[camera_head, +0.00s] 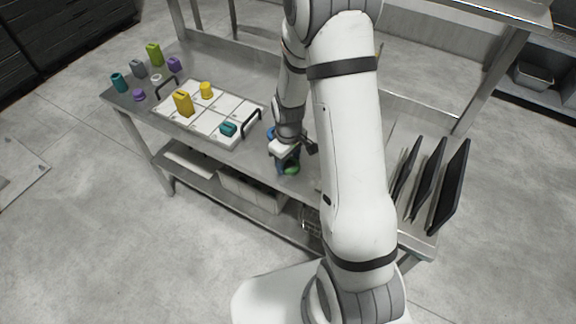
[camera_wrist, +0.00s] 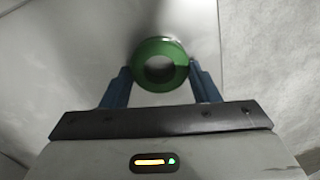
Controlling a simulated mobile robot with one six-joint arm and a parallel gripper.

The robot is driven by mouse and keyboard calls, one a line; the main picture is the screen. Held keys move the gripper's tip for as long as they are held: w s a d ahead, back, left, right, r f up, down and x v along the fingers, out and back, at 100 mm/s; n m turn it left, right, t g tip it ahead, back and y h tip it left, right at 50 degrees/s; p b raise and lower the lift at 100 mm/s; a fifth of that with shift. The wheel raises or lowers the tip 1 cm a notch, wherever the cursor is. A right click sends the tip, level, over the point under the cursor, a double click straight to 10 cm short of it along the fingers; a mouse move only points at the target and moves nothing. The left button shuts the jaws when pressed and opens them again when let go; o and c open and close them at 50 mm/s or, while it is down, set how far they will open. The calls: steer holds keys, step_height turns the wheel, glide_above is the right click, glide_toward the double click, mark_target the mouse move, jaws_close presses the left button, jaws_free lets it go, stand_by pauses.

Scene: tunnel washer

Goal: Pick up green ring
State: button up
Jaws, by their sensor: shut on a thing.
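The green ring (camera_wrist: 160,47) sits between the two blue fingers of my gripper (camera_wrist: 160,75) in the wrist view. The gripper is shut on it, and the ring's hole faces the camera. In the head view the green ring (camera_head: 292,170) shows beside the fingers of my gripper (camera_head: 286,163), near the front edge of the table. Whether the ring touches the tabletop cannot be told.
A blue piece (camera_head: 270,133) lies just behind my gripper. A white sectioned tray (camera_head: 172,107) with yellow and teal pieces stands to the left. Several coloured pieces lie beyond it. Black upright plates (camera_head: 450,185) stand at the right end.

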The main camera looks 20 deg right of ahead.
steer(key=shift+c, duration=0.6)
steer(key=shift+r, duration=0.2)
step_height(320, 180, up, 10)
steer(key=shift+f+b, duration=0.15)
steer(key=shift+b, duration=0.25)
